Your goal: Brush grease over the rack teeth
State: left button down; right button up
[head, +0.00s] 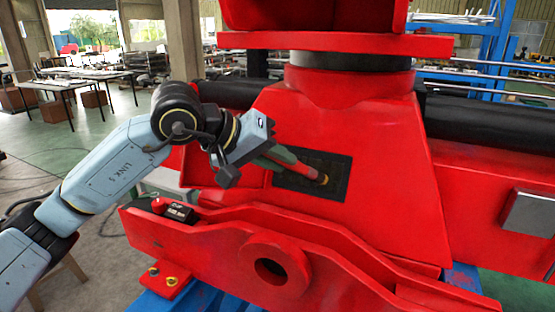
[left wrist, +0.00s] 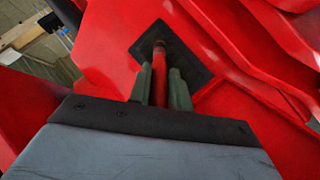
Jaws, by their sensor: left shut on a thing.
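My left gripper (head: 284,158) comes in from the left with its greenish fingers shut on a red-handled brush (head: 309,171). In the left wrist view, the brush (left wrist: 159,72) runs between the two fingers (left wrist: 161,88) and points away from me. Its yellowish-brown tip is over the dark rectangular panel (head: 335,163) on the sloping red crane body. The tip looks at or very close to the panel; I cannot tell whether it touches. The panel also shows in the left wrist view (left wrist: 190,62). Separate rack teeth and grease are not clear on it. My right gripper is out of view.
A red beam with a round hole (head: 252,248) crosses in front, below the panel. A small black box with a red knob (head: 177,211) is at its left. A black cylinder (head: 480,120) is behind at right. Work tables (head: 75,77) stand far left, with open floor before them.

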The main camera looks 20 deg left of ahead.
pick_arm(q)
jog(key=a+b, duration=0.3)
jog(key=a, duration=0.4)
jog(key=shift+w+a, duration=0.15)
dwell(0.4)
jog(key=shift+d, duration=3.7)
jog(key=s+r, duration=0.2)
jog(key=s, duration=0.4)
jog(key=shift+r+b, duration=0.2)
jog(key=shift+b, duration=0.2)
jog(key=shift+a, duration=0.1)
